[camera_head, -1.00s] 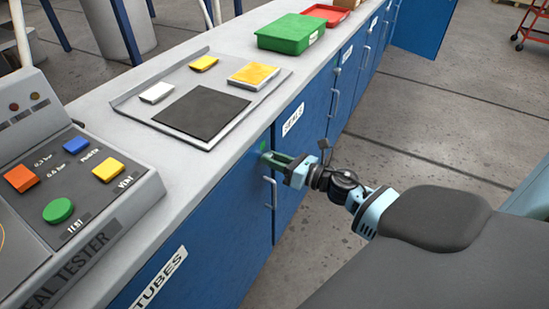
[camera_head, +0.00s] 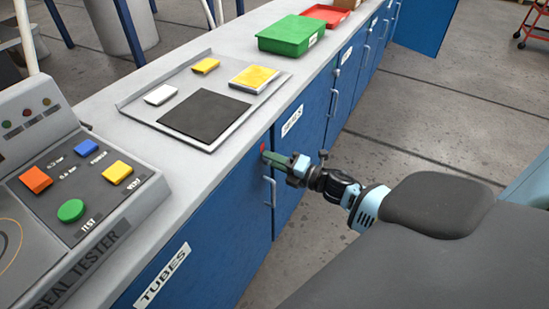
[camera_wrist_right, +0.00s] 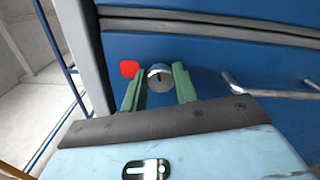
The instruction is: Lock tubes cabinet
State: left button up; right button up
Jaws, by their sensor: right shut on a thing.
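The blue tubes cabinet door (camera_head: 212,238) is closed and carries a white "TUBES" label (camera_head: 162,275). In the right wrist view, a round metal lock knob (camera_wrist_right: 159,77) with a dark slot sits on the blue front. A red indicator (camera_wrist_right: 129,69) is beside it; it also shows in the head view (camera_head: 263,147). My right gripper (camera_head: 268,157) is at the door's upper corner. Its green fingers are shut on the lock knob, one on each side. In the head view the gripper hides the knob. My left gripper is not in view.
The door's metal handle (camera_head: 271,192) is just below my right gripper. The neighbouring blue door (camera_head: 302,140) is closed. The grey worktop holds a seal tester (camera_head: 75,200), a tray of flat pieces (camera_head: 165,82) and a green bin (camera_head: 291,35).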

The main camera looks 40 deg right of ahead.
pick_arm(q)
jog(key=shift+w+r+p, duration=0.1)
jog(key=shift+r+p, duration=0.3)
pick_arm(e)
jog(key=shift+m, duration=1.6)
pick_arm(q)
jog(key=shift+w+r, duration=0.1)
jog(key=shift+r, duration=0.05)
pick_arm(e)
jog(key=o, duration=1)
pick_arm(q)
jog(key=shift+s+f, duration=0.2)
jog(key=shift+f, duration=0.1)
pick_arm(e)
jog(key=shift+v, duration=3.9)
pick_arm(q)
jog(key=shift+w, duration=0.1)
